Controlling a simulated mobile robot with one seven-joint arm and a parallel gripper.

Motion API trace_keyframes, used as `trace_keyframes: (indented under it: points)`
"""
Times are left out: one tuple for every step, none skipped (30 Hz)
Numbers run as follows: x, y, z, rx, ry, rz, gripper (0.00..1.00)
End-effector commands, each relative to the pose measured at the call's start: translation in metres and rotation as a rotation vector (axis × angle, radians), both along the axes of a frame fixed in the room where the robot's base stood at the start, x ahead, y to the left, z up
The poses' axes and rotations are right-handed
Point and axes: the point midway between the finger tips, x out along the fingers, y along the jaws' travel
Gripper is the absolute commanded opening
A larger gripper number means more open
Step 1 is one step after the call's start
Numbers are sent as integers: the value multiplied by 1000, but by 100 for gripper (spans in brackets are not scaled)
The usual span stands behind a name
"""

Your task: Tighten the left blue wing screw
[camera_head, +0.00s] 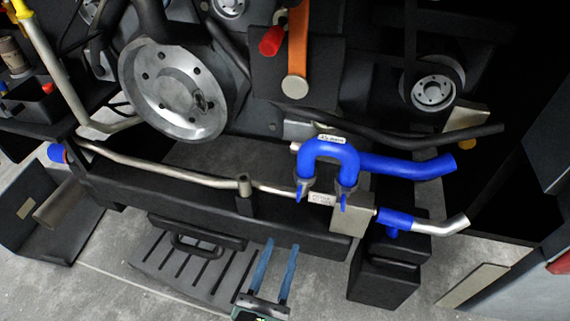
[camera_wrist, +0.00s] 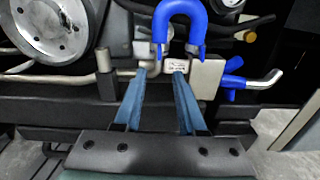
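The left blue wing screw (camera_head: 301,192) hangs below the left end of a blue U-shaped hose (camera_head: 329,148), beside a grey clamp. A second blue wing screw (camera_head: 344,202) sits below the right end. In the wrist view the U-shaped hose (camera_wrist: 180,18) is at the top, and the left wing screw (camera_wrist: 159,52) is small near its left end. My gripper (camera_head: 281,244) has two long blue fingers standing apart with nothing between them. It is below and left of the left screw, not touching it in the head view. In the wrist view its fingertips (camera_wrist: 161,72) point toward the hose ends.
A metal pipe (camera_head: 160,173) runs left from the hose ends past a small post (camera_head: 244,184). A pale block (camera_head: 351,216) with a label beside it stands under the right hose end. A blue elbow (camera_head: 396,220) with a metal pipe is to the right. A large pulley (camera_head: 172,90) is upper left.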

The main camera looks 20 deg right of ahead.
Motion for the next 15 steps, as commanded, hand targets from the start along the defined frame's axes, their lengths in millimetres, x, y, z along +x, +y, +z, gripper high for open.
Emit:
trace_keyframes:
  points:
    - [-3,1,2,-24,21,1,40]
    - [-3,1,1,-35,27,1,40]
    - [-3,0,0,-43,33,1,40]
    - [-2,-1,0,-47,34,1,40]
    - [0,-2,-1,-49,35,1,40]
    - [3,-4,-1,-48,34,0,40]
    - [7,-7,-1,-47,32,-1,40]
    - [10,-9,-1,-46,31,-1,40]
    - [16,-13,-1,-45,30,-1,40]
    - [21,-17,-1,-45,30,-2,40]
    - [26,-20,-1,-45,30,-2,40]
    - [33,-25,-1,-44,29,-2,40]
    - [39,-29,-1,-45,28,-3,40]
    - [44,-33,0,-45,28,-2,40]
    - [52,-37,-1,-44,28,-2,40]
